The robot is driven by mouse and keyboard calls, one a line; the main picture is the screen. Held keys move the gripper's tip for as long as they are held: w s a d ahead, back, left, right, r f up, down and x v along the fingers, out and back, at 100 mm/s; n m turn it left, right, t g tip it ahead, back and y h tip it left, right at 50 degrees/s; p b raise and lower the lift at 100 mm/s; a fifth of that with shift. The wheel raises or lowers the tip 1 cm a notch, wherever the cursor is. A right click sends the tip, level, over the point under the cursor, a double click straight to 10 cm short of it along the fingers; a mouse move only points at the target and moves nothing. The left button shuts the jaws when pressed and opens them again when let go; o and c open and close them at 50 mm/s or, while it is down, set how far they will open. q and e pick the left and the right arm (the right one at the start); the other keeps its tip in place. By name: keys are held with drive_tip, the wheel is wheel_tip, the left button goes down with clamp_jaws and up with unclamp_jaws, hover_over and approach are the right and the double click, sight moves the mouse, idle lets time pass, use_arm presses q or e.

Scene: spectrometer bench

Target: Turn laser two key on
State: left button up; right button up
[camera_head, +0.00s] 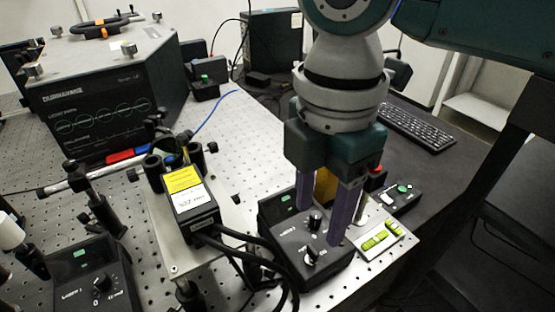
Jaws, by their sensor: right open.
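The laser two controller (279,228) is a black box near the front right of the perforated metal bench. Its sloped top carries a small green display, a black knob (315,221) and a pale key-like switch (310,258) nearer the front. I cannot tell the switch's setting. My right gripper (322,222) comes down from above with its two purple fingers apart and empty. The fingertips overlap the picture of the box's upper right part, with the knob showing between them. I cannot tell whether they touch. My left gripper is out of view.
A similar laser one controller (92,287) stands at the lower left. A laser head with a yellow label (184,180) and black cables sits left of the laser two box. A plate with green levels (380,241) and a small button box (403,190) lie to the right.

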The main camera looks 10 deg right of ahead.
sight(313, 250)
wheel_tip(313, 250, down, 7)
idle(0.3)
drive_tip(key=shift+c, duration=0.2)
clamp_jaws()
idle(0.4)
